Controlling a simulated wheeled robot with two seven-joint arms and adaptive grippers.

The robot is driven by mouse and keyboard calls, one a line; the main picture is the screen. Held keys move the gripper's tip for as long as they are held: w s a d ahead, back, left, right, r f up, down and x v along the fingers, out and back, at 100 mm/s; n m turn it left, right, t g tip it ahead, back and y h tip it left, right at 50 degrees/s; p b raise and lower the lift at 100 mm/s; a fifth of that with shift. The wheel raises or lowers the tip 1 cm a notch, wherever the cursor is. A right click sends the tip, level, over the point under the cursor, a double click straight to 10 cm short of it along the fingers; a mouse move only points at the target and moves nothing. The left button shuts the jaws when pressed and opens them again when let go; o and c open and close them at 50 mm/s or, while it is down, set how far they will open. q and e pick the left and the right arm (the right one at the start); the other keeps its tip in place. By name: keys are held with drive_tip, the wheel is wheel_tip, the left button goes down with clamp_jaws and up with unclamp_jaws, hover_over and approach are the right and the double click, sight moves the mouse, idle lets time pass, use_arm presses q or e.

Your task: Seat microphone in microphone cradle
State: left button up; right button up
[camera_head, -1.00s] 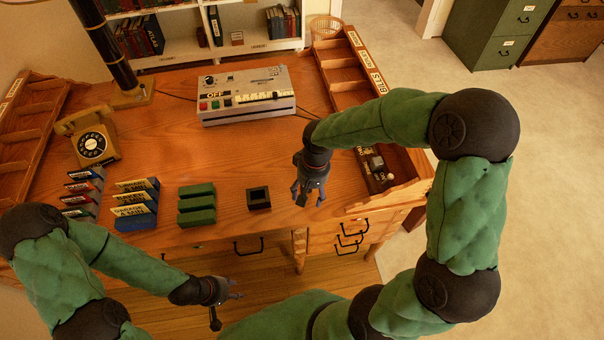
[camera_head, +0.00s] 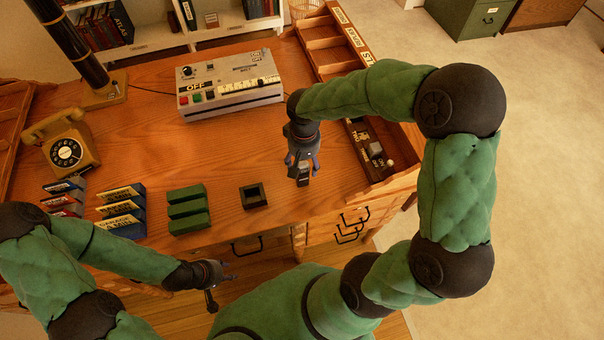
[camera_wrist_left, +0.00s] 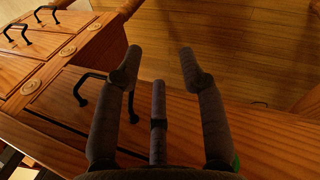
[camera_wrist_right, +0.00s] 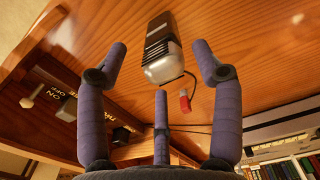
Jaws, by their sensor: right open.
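The microphone (camera_wrist_right: 160,50), silver at one end and black-grilled, shows in the right wrist view just beyond my right fingertips, in the gap between them. In the head view a dark block that looks like it (camera_head: 303,177) shows at my right gripper (camera_head: 301,160), over the desk's right part. The right gripper is open, with fingers spread (camera_wrist_right: 160,65), and no finger visibly closes on the microphone. The likely cradle, a small black square holder (camera_head: 254,195) with a hollow top, stands left of that gripper near the front edge. My left gripper (camera_head: 228,272) is open and empty (camera_wrist_left: 155,65), before the desk front.
Green blocks (camera_head: 188,210) and labelled card holders (camera_head: 122,208) stand left of the holder. A grey control box (camera_head: 230,90) is at the back and a telephone (camera_head: 65,148) at the left. A compartmented wooden rack (camera_head: 325,60) runs along the right edge. The desk's middle is clear.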

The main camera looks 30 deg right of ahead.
sight(303, 179)
drive_tip(key=f+b, duration=0.1)
drive_tip(key=f, duration=0.1)
drive_tip(key=f+b, duration=0.1)
drive_tip(key=f, duration=0.2)
drive_tip(key=shift+w+a+f, duration=0.1)
drive_tip(key=shift+a+f, duration=0.1)
drive_tip(key=shift+f, duration=0.1)
clamp_jaws()
